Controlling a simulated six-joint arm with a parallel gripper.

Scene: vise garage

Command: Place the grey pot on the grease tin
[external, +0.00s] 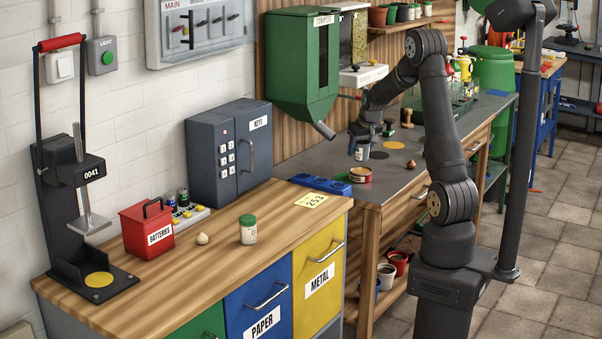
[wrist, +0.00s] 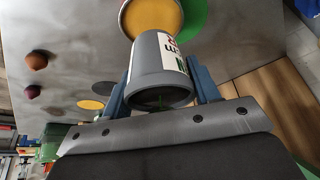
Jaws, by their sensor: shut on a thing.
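My gripper (external: 362,138) is shut on the grey pot (external: 361,153), which has a white label with dark letters. In the wrist view the grey pot (wrist: 160,72) sits between the two blue fingers. The grease tin (external: 360,177) stands on the grey bench, red-sided with a white label and a yellow-orange top. In the external view the pot is held above the tin, with a gap showing between them. In the wrist view the tin (wrist: 152,14) shows beyond the pot, partly covered by it and cut by the frame edge.
A green disc (wrist: 194,20) shows beside the tin. A yellow disc (external: 393,145) and a grey disc (external: 378,155) lie flat on the bench. Two stamp-like items, one green (external: 388,128) and one brown (external: 407,118), stand behind. A green dispenser (external: 302,75) hangs at the left.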

